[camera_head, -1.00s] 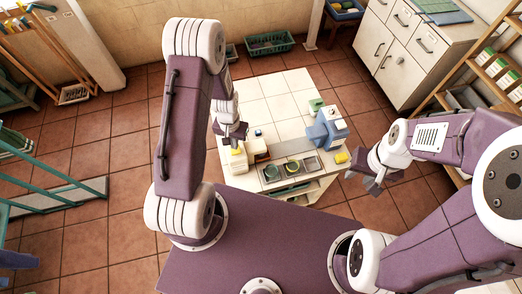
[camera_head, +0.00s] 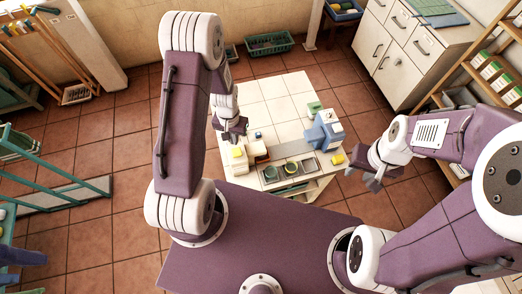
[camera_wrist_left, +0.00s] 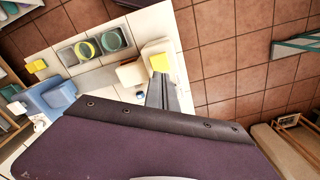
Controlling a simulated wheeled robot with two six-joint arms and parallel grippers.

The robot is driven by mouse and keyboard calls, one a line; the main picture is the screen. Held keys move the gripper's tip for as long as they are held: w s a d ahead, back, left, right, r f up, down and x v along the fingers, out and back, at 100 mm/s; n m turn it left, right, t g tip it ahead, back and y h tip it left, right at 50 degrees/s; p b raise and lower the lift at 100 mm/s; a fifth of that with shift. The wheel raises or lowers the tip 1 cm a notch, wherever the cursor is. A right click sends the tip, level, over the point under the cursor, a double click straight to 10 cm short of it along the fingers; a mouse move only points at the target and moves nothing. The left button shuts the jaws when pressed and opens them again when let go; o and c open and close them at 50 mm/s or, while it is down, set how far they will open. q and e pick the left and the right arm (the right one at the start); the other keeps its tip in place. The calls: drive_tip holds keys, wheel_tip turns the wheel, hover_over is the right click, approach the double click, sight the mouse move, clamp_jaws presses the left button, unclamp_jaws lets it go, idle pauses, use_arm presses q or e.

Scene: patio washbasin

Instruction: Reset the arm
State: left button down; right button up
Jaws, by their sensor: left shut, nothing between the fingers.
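My left gripper (camera_head: 232,130) hangs above the left part of a white tiled table (camera_head: 268,92), near a white dispenser with a yellow top (camera_head: 238,158). It is shut and empty. In the left wrist view its fingers (camera_wrist_left: 163,92) show as a narrow grey wedge beside the yellow top (camera_wrist_left: 160,62). My right gripper (camera_head: 374,174) is off the table's right side, over the floor, with its fingers apart and nothing between them.
On the table are a tray with round bowls (camera_head: 290,169), a blue object (camera_head: 325,130), a yellow sponge (camera_head: 338,158) and a green block (camera_head: 314,107). A white cabinet (camera_head: 400,50) stands at back right. A green crate (camera_head: 269,43) sits by the wall.

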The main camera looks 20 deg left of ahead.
idle(0.4)
use_arm(q)
drive_tip(key=w+d+f+t+b, duration=0.3)
drive_tip(key=f+b, duration=0.1)
drive_tip(key=b, duration=1.2)
drive_tip(key=s+d+g+b, duration=0.1)
drive_tip(key=s+d+b, duration=0.1)
drive_tip(key=s, duration=0.9)
drive_tip(key=shift+s+g+b, duration=0.15)
drive_tip(key=shift+g+b, duration=0.25)
drive_tip(key=shift+b, duration=0.4)
drive_tip(key=shift+s+r, duration=0.1)
